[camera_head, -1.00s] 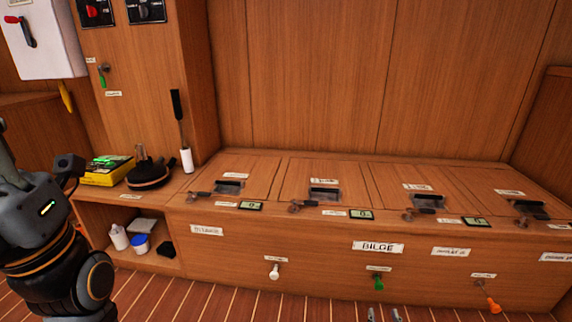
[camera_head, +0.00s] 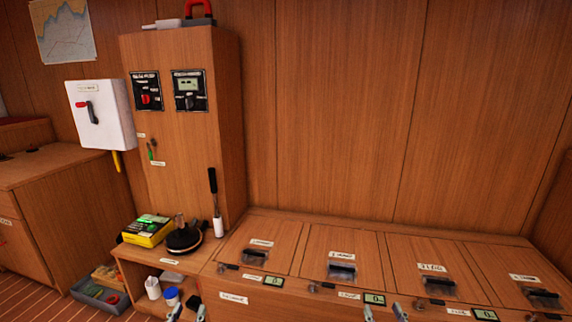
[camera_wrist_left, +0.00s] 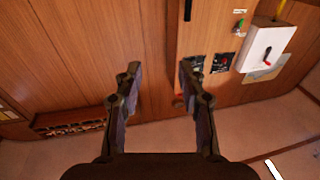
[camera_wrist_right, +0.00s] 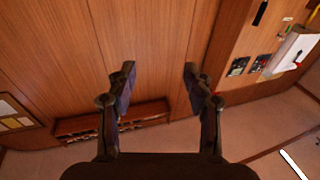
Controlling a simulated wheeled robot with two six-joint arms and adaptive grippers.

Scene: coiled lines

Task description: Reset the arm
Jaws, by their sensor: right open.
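My left gripper (camera_head: 187,313) shows only its fingertips at the bottom edge of the head view, in front of the low cubby. In the left wrist view its two fingers (camera_wrist_left: 158,85) stand apart with nothing between them. My right gripper (camera_head: 385,313) also shows only its fingertips at the bottom edge, in front of the bench. In the right wrist view its fingers (camera_wrist_right: 160,85) are apart and empty. Both wrist views look past the fingers at wood panelling. The arm links are out of the head view.
A wooden bench with several latched lids (camera_head: 341,270) runs along the right. A tall cabinet (camera_head: 178,130) and white switch box (camera_head: 100,113) stand behind. A grey bin (camera_head: 100,293) sits on the floor.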

